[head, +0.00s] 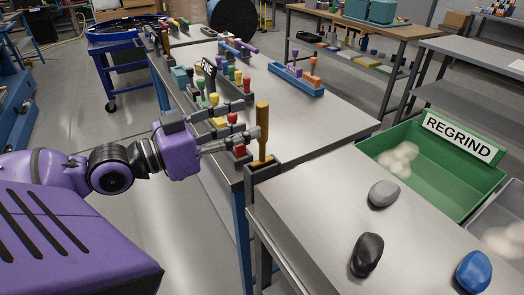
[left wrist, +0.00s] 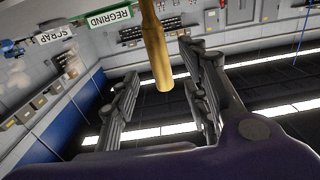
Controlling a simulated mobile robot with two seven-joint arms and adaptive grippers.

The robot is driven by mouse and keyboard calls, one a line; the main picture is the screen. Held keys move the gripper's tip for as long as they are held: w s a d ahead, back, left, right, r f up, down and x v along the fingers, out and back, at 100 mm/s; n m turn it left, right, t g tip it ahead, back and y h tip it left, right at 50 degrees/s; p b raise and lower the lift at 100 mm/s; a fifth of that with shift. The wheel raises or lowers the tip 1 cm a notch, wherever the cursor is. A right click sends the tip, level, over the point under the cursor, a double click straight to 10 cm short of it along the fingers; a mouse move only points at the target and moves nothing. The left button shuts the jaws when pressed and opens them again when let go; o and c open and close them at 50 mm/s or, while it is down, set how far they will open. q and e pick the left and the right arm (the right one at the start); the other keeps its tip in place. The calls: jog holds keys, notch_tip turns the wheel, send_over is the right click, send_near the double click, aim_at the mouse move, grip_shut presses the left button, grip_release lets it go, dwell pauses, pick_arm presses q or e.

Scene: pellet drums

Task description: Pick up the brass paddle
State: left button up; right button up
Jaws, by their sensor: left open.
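The brass paddle (head: 262,125) stands upright in a dark holder (head: 262,172) at the near corner of the long metal table. Its lower end is hidden in the holder. My left gripper (head: 248,119) is open and reaches in from the left, with its fingertips close to the paddle's upper part. In the left wrist view the paddle's brass handle (left wrist: 157,55) comes in from the top edge and ends between the two spread fingers (left wrist: 158,78). I cannot tell whether a finger touches it. My right gripper is in neither view.
Coloured-handled tools (head: 213,98) stand in racks behind my left gripper. A blue rack (head: 297,80) sits further back. On the near steel bench (head: 320,215) lie grey (head: 384,194), black (head: 367,254) and blue (head: 473,271) lumps. A green REGRIND bin (head: 440,185) stands at the right.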

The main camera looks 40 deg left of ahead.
aim_at(258, 118)
pick_arm(q)
jog(key=shift+w+d, duration=0.15)
jog(key=shift+w, duration=0.1)
jog(key=shift+w+d+r+p, duration=0.2)
jog(key=shift+w+p, duration=0.15)
jog(key=shift+w, duration=0.25)
jog(key=p+x, duration=0.1)
jog(key=x, duration=0.1)
jog(key=shift+w, duration=0.25)
jog(key=shift+w+d, duration=0.15)
jog(key=shift+w, duration=0.2)
jog(key=shift+w+d+f, duration=0.15)
jog(key=shift+w, duration=0.1)
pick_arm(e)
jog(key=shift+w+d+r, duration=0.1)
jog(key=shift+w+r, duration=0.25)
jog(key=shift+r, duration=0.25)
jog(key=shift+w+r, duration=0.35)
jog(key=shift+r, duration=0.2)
pick_arm(q)
jog(key=shift+c, duration=0.4)
grip_shut()
